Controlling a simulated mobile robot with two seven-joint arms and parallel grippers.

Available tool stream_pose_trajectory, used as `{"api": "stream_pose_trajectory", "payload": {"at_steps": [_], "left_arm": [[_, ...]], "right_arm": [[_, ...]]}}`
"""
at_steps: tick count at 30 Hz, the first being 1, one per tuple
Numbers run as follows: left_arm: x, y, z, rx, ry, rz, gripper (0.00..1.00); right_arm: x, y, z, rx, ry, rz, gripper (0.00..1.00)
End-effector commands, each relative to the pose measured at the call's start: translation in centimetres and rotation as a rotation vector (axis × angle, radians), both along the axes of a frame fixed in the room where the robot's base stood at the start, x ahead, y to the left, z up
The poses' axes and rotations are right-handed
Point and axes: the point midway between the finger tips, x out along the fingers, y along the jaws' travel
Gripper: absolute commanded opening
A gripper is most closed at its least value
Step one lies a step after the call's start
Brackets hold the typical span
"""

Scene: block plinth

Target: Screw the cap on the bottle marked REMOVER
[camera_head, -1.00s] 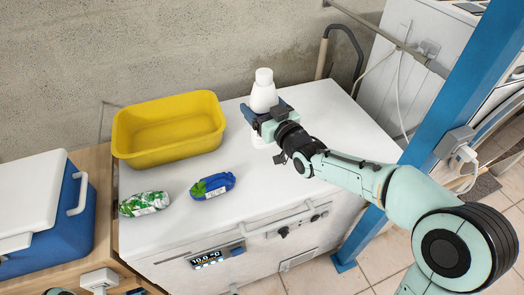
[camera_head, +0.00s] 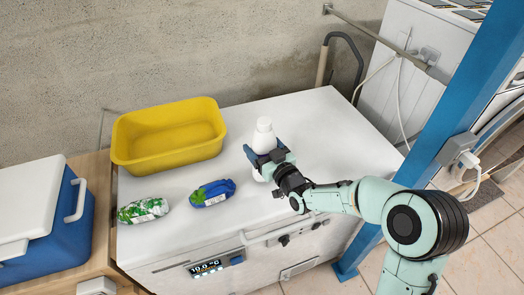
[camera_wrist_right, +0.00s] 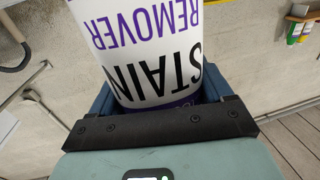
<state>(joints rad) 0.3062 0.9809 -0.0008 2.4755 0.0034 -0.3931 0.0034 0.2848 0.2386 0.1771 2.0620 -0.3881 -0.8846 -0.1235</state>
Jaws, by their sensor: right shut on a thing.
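No separate loose cap shows. My left gripper is not in view.
A yellow tub (camera_head: 168,155) stands at the back left of the worktop. A green-and-white pack (camera_head: 143,210) and a blue pack (camera_head: 213,193) lie in front of it. A blue cooler (camera_head: 40,220) is at the left and a blue post (camera_head: 435,130) at the right. The back right worktop is clear.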

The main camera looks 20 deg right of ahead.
Motion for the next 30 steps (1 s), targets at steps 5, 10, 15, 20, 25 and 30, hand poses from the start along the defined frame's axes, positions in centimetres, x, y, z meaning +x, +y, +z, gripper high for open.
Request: {"api": "stream_pose_trajectory", "payload": {"at_steps": [5, 10, 15, 20, 25, 30], "left_arm": [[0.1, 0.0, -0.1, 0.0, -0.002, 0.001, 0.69], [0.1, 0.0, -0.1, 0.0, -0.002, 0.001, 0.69], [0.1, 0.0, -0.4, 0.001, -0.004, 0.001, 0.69], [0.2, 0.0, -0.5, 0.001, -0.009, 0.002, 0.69], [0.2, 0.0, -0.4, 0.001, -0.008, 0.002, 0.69], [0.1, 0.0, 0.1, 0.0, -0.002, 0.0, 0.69]], "right_arm": [[0.0, 0.0, -1.7, -0.001, -0.003, 0.0, 0.0], [0.0, 0.0, -1.7, -0.001, -0.005, 0.0, 0.0], [0.0, 0.0, -1.9, -0.001, -0.005, 0.0, 0.0], [0.0, 0.0, -2.1, -0.001, -0.002, 0.0, 1.0], [0.0, 0.0, -2.0, -0.001, -0.002, 0.0, 1.0], [0.0, 0.0, -1.6, -0.001, -0.002, 0.0, 1.0]]}}
